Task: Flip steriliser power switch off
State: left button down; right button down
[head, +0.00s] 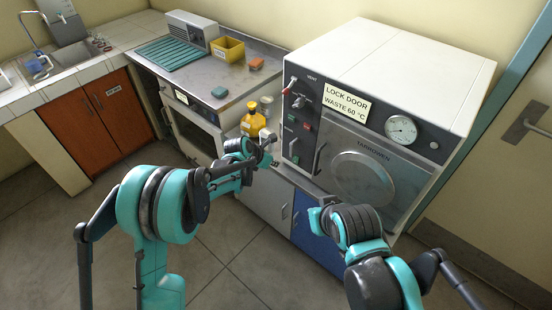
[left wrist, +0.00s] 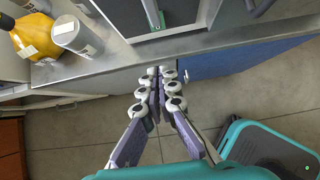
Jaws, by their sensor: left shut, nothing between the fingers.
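The steriliser (head: 410,65) is a white box with a dark front panel and a round door (head: 362,178). My left gripper (head: 268,150) is shut and empty, just left of the panel's lower left edge, apart from the small controls. The left wrist view shows its fingers together (left wrist: 160,74), at the metal counter edge in the picture. My right arm is in front of the steriliser; its fingers do not show.
A yellow bottle (head: 253,120) and grey container (head: 266,108) stand close to my left gripper. A blue cabinet door (head: 317,238) is below the steriliser. A sign (head: 346,102) reads "LOCK DOOR".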

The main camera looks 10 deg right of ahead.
aim_at(294, 162)
pick_arm(q)
jog(key=w+d+r+b+x, duration=0.1)
jog(key=b+x, duration=0.3)
jog(key=x, duration=0.9)
jog(key=shift+d+r, duration=0.4)
jog(key=shift+r, duration=0.05)
jog(key=shift+w, duration=0.15)
jog(key=shift+w+d+f+b, duration=0.1)
jog(key=shift+f+b, duration=0.15)
jog(key=shift+b, duration=0.3)
jog(key=shift+r, duration=0.25)
